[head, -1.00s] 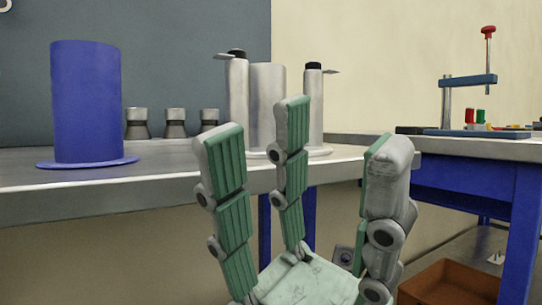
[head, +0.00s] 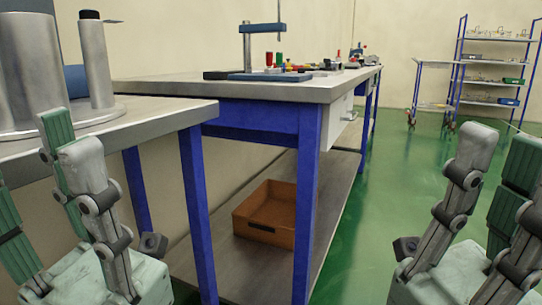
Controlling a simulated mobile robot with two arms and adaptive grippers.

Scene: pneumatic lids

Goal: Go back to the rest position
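My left gripper (head: 55,190) is at the lower left of the head view, in front of the metal table's edge. Its green-padded fingers are spread and nothing shows between them. My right gripper (head: 490,195) is at the lower right, over the green floor. Its fingers are also apart and empty, and part of it is cut off by the picture's edge. Neither gripper touches anything that I can see.
A metal table (head: 150,118) with grey cylinders (head: 32,70) stands at the left. Behind it is a blue-legged workbench (head: 300,92) with a press and small parts; a brown crate (head: 270,212) lies on its lower shelf. Green floor (head: 365,235) is open to the right, with shelving (head: 495,65) far off.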

